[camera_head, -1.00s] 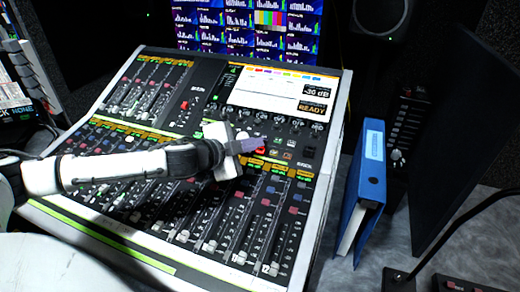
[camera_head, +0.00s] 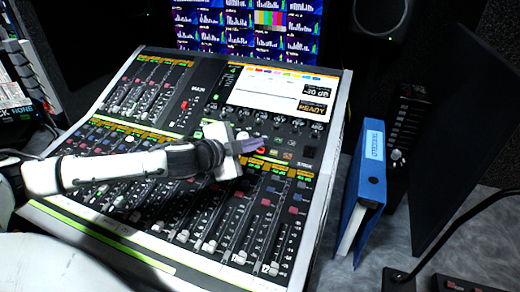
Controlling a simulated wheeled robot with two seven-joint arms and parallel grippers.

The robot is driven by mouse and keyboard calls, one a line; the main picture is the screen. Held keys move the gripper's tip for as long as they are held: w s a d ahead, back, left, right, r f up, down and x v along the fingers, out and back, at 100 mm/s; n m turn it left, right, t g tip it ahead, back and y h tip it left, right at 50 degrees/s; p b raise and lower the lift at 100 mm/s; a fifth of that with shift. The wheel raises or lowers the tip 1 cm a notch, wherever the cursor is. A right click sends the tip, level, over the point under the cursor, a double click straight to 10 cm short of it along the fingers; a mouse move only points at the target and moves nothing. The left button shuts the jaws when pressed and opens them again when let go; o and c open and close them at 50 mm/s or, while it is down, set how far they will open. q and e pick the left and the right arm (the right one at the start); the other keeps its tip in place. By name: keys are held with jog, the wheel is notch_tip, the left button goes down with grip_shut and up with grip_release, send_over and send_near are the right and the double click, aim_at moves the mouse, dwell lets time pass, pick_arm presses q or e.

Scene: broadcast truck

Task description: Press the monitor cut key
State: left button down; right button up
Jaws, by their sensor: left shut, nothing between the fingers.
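The mixing console (camera_head: 330,160) fills the middle of the view. A cluster of small lit keys sits below its screen, among them a red-lit key (camera_head: 261,150) and a green-lit key (camera_head: 277,140). The key labels are too small to read, so I cannot tell which is the monitor cut key. My left gripper (camera_head: 262,143) is shut and empty, its dark fingers pointing right over the key cluster beside the red-lit key. I cannot tell whether the fingertips touch a key. The gripper and arm hide part of the panel. My right gripper is not in view.
The console screen (camera_head: 268,88) shows "READY". Fader rows (camera_head: 235,235) lie below the left arm. A blue binder (camera_head: 370,185) stands right of the console. A speaker (camera_head: 383,15) and a multiview display (camera_head: 245,28) are behind.

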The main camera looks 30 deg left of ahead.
pick_arm(q)
jog(key=shift+w+f, duration=0.15)
jog(key=shift+f, duration=0.15)
jog(key=shift+w+f, duration=0.15)
jog(key=shift+f, duration=0.3)
dwell(0.6)
jog(key=shift+r, duration=0.15)
jog(key=shift+s+r+p, duration=0.35)
jog(key=shift+r+p, duration=0.3)
jog(key=shift+r, duration=0.05)
jog(key=r+p, duration=0.1)
jog(key=s+r+p, duration=0.1)
jog(key=r, duration=0.1)
jog(key=shift+d, duration=0.15)
jog(key=shift+s+d+r+p, duration=0.1)
jog(key=shift+s+r+p, duration=0.25)
jog(key=shift+r, duration=0.3)
jog(key=shift+s+d+r+p, duration=0.1)
jog(key=shift+s+r+p, duration=0.2)
jog(key=shift+r, duration=0.3)
